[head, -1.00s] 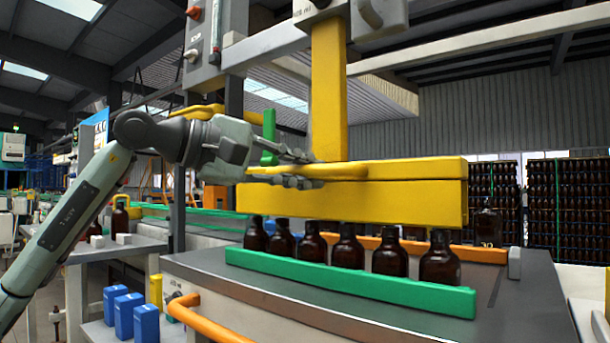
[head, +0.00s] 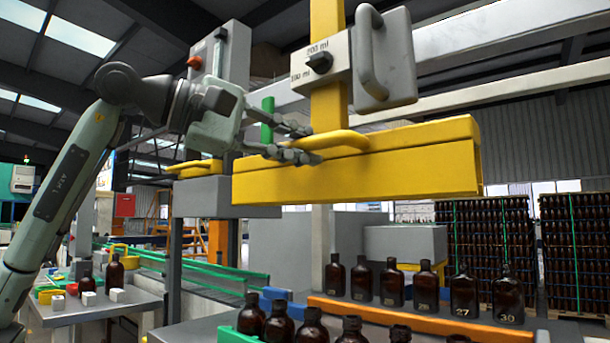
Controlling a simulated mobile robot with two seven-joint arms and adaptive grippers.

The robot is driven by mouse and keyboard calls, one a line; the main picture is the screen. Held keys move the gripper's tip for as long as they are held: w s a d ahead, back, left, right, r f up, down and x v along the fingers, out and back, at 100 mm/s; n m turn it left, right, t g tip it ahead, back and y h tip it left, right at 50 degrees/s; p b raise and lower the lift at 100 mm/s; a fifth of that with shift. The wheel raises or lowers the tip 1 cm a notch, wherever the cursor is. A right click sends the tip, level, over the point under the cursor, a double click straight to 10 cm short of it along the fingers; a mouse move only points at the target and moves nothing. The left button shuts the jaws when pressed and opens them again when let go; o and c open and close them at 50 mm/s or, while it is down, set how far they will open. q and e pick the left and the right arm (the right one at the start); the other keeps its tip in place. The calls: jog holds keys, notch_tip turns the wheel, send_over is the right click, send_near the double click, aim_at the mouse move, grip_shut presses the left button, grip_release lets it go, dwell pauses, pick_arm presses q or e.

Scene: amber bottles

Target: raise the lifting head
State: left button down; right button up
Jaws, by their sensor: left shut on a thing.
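The lifting head (head: 400,175) is a long yellow beam on a yellow vertical post (head: 328,110). It hangs well above the bottles, with open air under it and no bottle hanging from it. A yellow bar handle (head: 345,140) runs along its front. My left gripper (head: 303,143) is shut on the left part of this handle, one finger above and one below. A front row of amber bottles (head: 278,325) stands below, cut off by the bottom edge. A second row of numbered amber bottles (head: 392,285) stands behind it. My right gripper is out of view.
A grey plate with a black knob (head: 320,62) marked 100 ml and 200 ml sits on the post, beside a grey handle (head: 380,60). An orange rail (head: 420,318) separates the bottle rows. Crated bottles (head: 490,240) stand at back right. A side table (head: 90,312) is at lower left.

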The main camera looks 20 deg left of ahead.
pick_arm(q)
jog(key=shift+r, duration=1.1)
jog(key=shift+r, duration=0.1)
jog(key=c, duration=1.4)
grip_release()
jog(key=shift+c, duration=0.2)
jog(key=shift+s+a, duration=0.15)
jog(key=shift+s, duration=0.05)
jog(key=v, duration=1.1)
jog(key=shift+s+a, duration=0.15)
jog(key=shift+s, duration=0.1)
